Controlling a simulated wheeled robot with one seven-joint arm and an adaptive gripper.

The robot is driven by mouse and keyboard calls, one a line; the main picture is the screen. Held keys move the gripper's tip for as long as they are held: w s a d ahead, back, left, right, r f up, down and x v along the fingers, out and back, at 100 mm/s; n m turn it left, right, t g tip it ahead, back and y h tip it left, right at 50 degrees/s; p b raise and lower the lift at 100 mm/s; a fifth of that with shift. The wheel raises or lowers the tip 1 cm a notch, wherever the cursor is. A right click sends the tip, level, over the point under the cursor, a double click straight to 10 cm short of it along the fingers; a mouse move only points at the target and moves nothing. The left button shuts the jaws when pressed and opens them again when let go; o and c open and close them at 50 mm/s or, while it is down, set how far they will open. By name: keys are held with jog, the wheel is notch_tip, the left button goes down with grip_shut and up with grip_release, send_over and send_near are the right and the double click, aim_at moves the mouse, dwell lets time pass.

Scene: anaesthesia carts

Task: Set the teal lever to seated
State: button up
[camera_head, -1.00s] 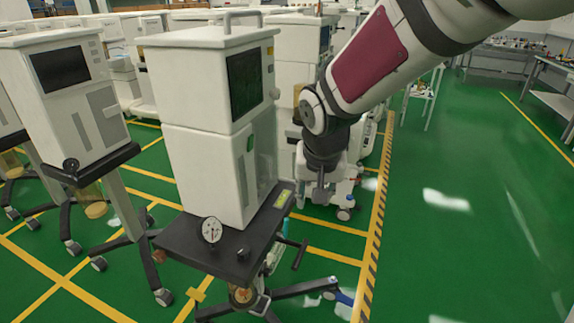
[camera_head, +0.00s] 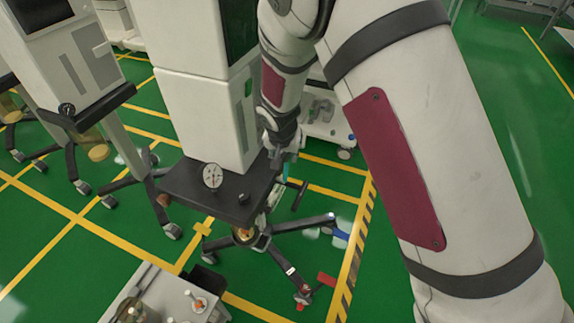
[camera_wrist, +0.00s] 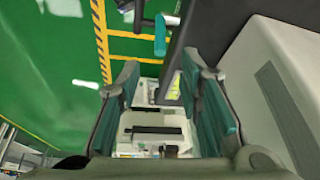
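The teal lever (camera_wrist: 160,36) shows in the wrist view as a short teal piece near the top, beside the dark edge of the cart. In the head view a small teal part (camera_head: 287,166) shows at the right side of the cart's dark shelf (camera_head: 215,192), partly behind my gripper. My gripper (camera_wrist: 161,64) is open and empty in the wrist view, its two fingers apart, with the lever beyond the fingertips. In the head view my gripper (camera_head: 277,154) is beside the cart's right side. I cannot tell the lever's exact setting.
The white cart body (camera_head: 205,120) stands at the left of my gripper. A round gauge (camera_head: 212,176) and a dark knob (camera_head: 243,197) sit on its shelf. A dark bar (camera_head: 299,196) juts out at the right. A small grey table (camera_head: 165,290) is in front.

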aim_at(286, 165)
jog(key=x, duration=0.9)
jog(key=shift+a+f, duration=0.1)
jog(key=shift+f, duration=0.1)
grip_shut()
